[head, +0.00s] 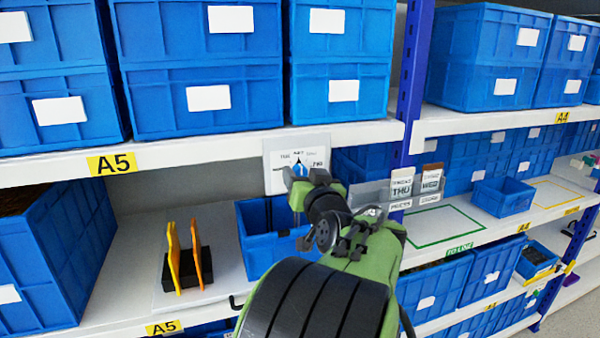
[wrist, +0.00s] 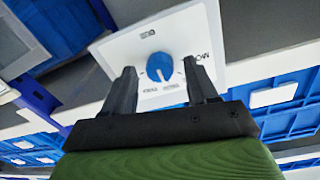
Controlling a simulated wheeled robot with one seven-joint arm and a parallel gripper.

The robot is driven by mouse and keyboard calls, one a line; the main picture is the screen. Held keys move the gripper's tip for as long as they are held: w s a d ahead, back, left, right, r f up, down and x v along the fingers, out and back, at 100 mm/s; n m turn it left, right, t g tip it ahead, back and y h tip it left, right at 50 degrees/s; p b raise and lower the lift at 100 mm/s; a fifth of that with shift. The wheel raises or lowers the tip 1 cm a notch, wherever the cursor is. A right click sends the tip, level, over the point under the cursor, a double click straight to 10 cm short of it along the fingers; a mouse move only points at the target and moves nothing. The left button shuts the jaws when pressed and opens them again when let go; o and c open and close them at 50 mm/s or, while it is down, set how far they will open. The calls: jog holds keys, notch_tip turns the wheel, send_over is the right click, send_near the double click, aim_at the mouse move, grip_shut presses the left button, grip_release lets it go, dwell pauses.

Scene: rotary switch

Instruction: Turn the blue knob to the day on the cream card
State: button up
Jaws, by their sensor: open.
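The blue knob (wrist: 159,67) sits on a white dial plate (wrist: 125,50) in the wrist view. Its pale pointer mark points down in that picture, toward small labels too blurred to read surely. The plate (head: 272,150) also shows in the head view, fixed at the shelf edge, with the knob (head: 299,168) partly hidden by my gripper. My gripper (wrist: 161,80) is open, its fingers left and right of the knob in the picture; contact cannot be told. In the head view, a card reading THU (head: 402,187) and a card reading WED (head: 432,180) stand side by side; which is cream is hard to tell.
A clear holder (head: 372,195) carries the cards, right of my arm. An open blue bin (head: 258,245) is below the dial. A black rack with yellow pieces (head: 186,265) stands left on the shelf. Stacked blue bins (head: 210,60) fill the shelf above.

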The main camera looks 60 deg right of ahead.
jog(key=shift+s+a, duration=0.1)
jog(key=shift+c, duration=0.2)
jog(key=c, duration=1)
jog(key=shift+m, duration=0.3)
jog(key=m, duration=0.3)
jog(key=shift+m+y, duration=0.3)
jog(key=shift+m, duration=1.7)
jog(key=o, duration=1)
